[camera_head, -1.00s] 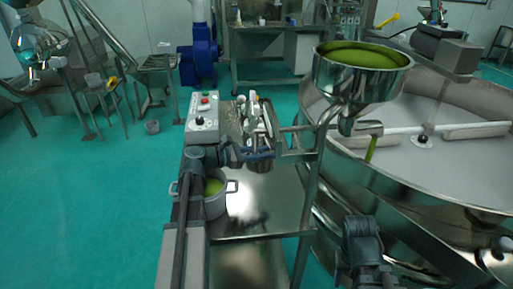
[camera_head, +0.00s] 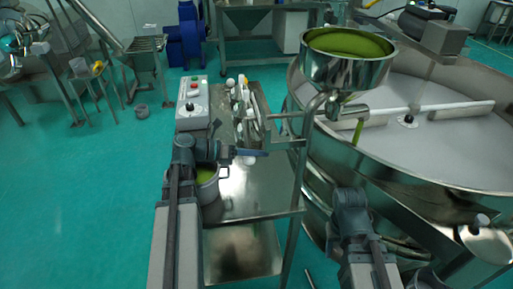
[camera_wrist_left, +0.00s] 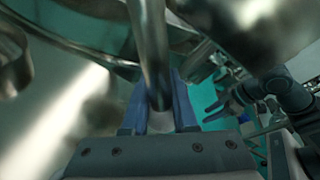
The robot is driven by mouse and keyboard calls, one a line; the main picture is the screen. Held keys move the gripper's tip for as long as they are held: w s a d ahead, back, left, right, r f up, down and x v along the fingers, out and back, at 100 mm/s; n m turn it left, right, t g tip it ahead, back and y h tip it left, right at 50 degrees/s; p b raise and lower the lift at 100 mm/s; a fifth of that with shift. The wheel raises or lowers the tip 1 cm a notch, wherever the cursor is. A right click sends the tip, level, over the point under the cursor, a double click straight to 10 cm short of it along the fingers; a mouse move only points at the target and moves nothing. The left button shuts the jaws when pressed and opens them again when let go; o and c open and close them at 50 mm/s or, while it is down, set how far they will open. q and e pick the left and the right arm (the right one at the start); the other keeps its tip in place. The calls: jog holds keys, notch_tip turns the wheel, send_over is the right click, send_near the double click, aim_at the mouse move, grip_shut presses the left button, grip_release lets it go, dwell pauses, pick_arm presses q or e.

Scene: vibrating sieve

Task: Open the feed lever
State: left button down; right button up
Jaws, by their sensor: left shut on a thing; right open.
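The steel hopper (camera_head: 345,73), full of green material, stands above the round sieve. Under it is a metal outlet (camera_head: 347,112) with a short green piece (camera_head: 358,132) hanging from it. I cannot tell whether that piece is the feed lever or material. My left gripper (camera_head: 236,153) points right over the cart, left of the hopper post and apart from the outlet. In the left wrist view its fingers (camera_wrist_left: 160,108) are shut on a shiny metal rod (camera_wrist_left: 150,50); what it belongs to is unclear. My right gripper (camera_wrist_left: 213,106) is open and empty; the head view mostly hides its fingers.
The sieve (camera_head: 445,140) fills the right side. The steel cart (camera_head: 250,190) carries a control box (camera_head: 192,103) with a red button and several tools. A pot (camera_head: 208,187) with green content is partly hidden behind my left arm.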

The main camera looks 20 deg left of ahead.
pick_arm(q)
jog(key=shift+s+d+r+n+p, duration=0.35)
jog(key=shift+s+r+n, duration=0.15)
jog(key=shift+n, duration=0.1)
jog(key=shift+g, duration=0.3)
jog(key=c, duration=0.7)
grip_release()
jog(key=shift+p+v, duration=1.85)
jog(key=shift+v, duration=5.1)
jog(key=shift+f, duration=0.2)
